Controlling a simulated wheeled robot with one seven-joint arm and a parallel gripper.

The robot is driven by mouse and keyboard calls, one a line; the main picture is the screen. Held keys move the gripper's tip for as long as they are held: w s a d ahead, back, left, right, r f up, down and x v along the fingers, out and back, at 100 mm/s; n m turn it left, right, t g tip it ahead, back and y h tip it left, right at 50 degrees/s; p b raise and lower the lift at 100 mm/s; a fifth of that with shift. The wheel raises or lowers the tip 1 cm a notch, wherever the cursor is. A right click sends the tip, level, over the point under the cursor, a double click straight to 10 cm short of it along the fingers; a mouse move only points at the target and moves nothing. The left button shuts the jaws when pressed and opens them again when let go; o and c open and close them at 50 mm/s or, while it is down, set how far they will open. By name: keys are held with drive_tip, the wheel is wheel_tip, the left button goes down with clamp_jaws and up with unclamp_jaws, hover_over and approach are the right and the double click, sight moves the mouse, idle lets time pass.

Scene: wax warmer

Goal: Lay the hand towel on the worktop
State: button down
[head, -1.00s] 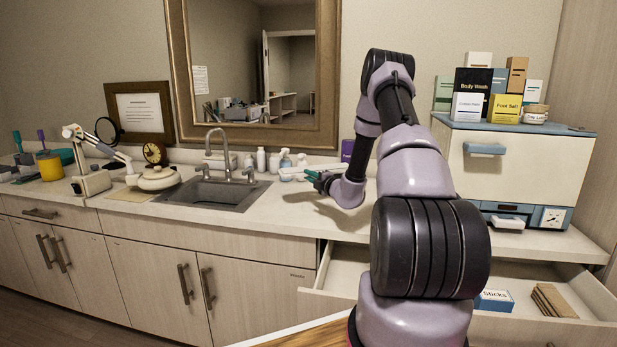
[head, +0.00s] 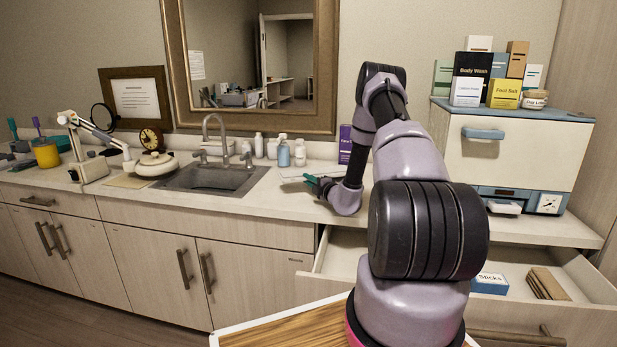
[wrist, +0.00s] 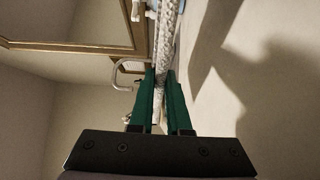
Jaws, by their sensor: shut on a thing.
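My gripper (head: 314,184) is low over the worktop (head: 278,203), to the right of the sink. Its green fingers (wrist: 162,85) are shut on the hand towel (wrist: 166,45), which shows as a pale, speckled, thin strip seen edge-on in the wrist view. In the head view the towel (head: 298,174) is a flat, pale shape reaching left from the fingers, roughly level. I cannot tell whether it touches the worktop. My arm hides part of the worktop behind it.
Bottles (head: 284,154) stand behind the towel, with a purple box (head: 345,143) beside them. The sink (head: 212,178) lies to the left. A white cabinet (head: 530,155) with boxes on top stands right. An open drawer (head: 335,262) juts out below the worktop.

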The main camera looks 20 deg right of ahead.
idle(0.4)
drive_tip(key=c, duration=0.8)
unclamp_jaws()
drive_tip(key=shift+f, duration=0.1)
drive_tip(key=v, duration=1)
drive_tip(key=shift+s+d, duration=0.1)
drive_tip(key=shift+s, duration=0.25)
